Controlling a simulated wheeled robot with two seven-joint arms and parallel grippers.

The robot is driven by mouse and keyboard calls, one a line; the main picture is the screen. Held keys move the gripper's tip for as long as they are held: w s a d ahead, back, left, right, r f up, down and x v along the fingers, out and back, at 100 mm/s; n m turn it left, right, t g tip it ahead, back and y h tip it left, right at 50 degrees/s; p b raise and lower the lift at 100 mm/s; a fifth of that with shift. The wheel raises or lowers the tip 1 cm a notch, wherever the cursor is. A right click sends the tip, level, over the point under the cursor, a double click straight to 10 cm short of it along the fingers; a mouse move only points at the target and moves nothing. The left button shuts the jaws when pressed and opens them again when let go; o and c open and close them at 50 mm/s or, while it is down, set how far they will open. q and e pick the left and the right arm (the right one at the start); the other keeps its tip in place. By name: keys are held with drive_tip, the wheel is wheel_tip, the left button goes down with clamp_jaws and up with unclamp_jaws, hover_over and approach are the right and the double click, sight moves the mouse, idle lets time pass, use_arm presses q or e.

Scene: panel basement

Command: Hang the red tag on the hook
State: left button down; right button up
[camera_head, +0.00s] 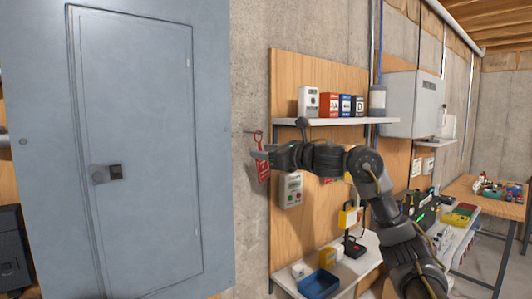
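The red tag (263,172) hangs upright beside the grey concrete wall, with a red loop (257,137) at its top. My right gripper (261,154) reaches in from the right, and its fingers cross the tag just below the loop. It looks shut on the tag. A thin dark hook (247,132) sticks out from the wall at the height of the loop's top. The loop overlaps the hook's end in the picture; I cannot tell whether it is around the hook or in front of it. My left gripper is out of view.
A large grey panel door (140,150) fills the left. A wooden board (285,230) carries an upper shelf (340,121) with several small boxes, and a grey switch box (291,190) below. A lower shelf holds a blue bin (319,284). A workbench (490,195) stands far right.

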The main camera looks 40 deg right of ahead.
drive_tip(key=o, duration=0.5)
drive_tip(key=shift+c, duration=0.2)
drive_tip(key=s+d+b, duration=0.2)
drive_tip(key=s+b, duration=0.2)
drive_tip(key=s, duration=0.6)
drive_tip(key=shift+s+b, duration=0.3)
drive_tip(key=shift+s, duration=0.05)
drive_tip(key=shift+w, duration=0.1)
